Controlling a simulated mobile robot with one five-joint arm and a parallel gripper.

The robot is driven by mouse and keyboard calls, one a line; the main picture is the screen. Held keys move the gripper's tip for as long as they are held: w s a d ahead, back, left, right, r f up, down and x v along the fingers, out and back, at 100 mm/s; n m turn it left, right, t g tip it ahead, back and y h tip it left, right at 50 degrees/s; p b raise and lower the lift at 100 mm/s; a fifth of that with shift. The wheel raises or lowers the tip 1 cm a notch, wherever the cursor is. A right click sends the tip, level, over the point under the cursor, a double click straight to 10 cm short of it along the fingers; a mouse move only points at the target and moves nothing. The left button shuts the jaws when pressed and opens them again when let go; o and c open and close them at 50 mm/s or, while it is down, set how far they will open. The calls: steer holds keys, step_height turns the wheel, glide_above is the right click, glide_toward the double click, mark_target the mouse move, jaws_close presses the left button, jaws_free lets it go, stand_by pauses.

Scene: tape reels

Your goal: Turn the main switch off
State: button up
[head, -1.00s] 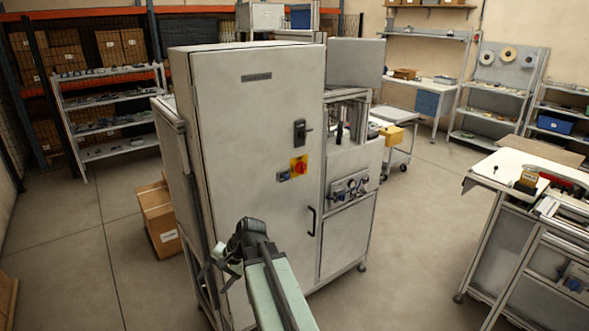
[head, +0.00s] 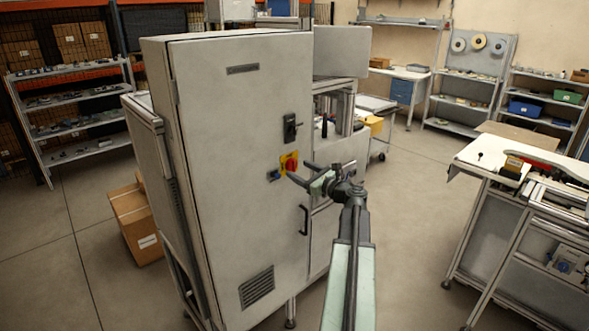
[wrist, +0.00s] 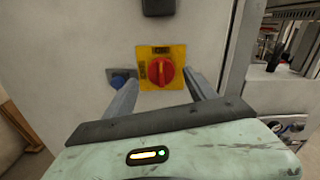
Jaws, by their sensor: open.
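The main switch is a red rotary knob on a yellow plate (head: 289,162) on the grey cabinet door (head: 225,130). In the wrist view the red knob (wrist: 160,71) is near the middle, and its raised grip looks about upright. My gripper (head: 297,170) is in front of the door, close to the switch. It is open and empty. In the wrist view its two fingers (wrist: 158,83) point toward the door, one on each side of the knob and slightly below it. I cannot tell whether they touch the plate.
A small blue fitting (wrist: 122,78) sits left of the switch, behind the left fingertip. A black door latch (head: 290,128) is above, and a black pull handle (head: 304,220) below. A workbench (head: 520,165) stands at right, with open floor between.

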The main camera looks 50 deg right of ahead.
mark_target(295, 167)
steer(key=shift+w+d, duration=0.2)
steer(key=shift+w, duration=1.45)
steer(key=c, duration=1.4)
steer(key=shift+s+a, duration=0.1)
steer(key=shift+a, duration=0.05)
